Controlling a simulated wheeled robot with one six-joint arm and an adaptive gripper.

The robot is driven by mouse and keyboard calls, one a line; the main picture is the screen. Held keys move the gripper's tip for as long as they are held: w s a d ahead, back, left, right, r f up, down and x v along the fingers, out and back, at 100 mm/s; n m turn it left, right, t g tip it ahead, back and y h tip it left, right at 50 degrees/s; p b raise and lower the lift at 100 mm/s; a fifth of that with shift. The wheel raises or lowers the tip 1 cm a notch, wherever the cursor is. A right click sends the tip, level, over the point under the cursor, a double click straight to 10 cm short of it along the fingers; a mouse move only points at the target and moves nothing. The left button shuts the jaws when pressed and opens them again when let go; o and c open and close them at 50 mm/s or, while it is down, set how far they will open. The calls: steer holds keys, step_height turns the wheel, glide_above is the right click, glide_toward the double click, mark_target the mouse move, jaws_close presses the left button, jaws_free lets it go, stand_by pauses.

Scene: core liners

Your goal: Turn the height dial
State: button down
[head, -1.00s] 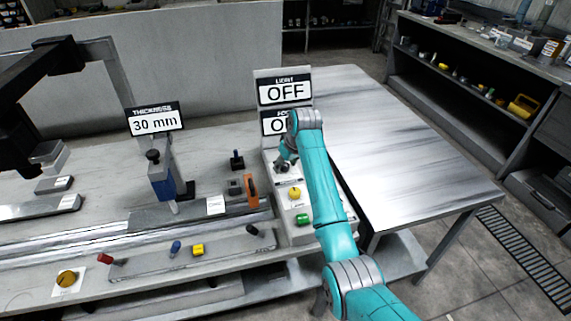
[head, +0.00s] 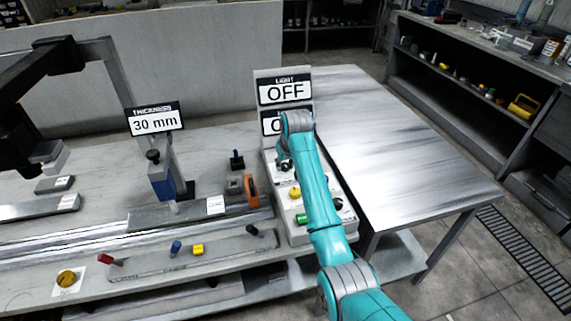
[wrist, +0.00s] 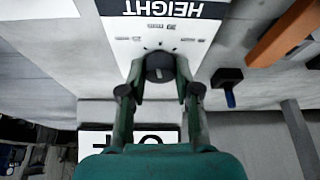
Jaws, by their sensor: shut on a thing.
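The height dial (wrist: 160,68) is a dark round knob on a white plate marked HEIGHT (wrist: 162,8) in the wrist view. My gripper (wrist: 160,80) has its two fingers on either side of the dial and is shut on it. In the head view my gripper (head: 285,163) is over the upper part of the control panel, and the arm hides most of the dial there. The fine marks on the plate are too small to read.
A sign reading LIGHT OFF (head: 285,90) stands behind the panel, with a second sign partly hidden by my arm. A yellow knob (head: 295,192) and green button (head: 301,218) sit nearer. An orange handle (head: 251,191) stands left. The right tabletop (head: 400,140) is clear.

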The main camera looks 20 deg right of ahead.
steer(key=shift+m+h, duration=0.4)
steer(key=shift+m, duration=0.6)
steer(key=c, duration=0.8)
jaws_free()
steer(key=v, duration=1.2)
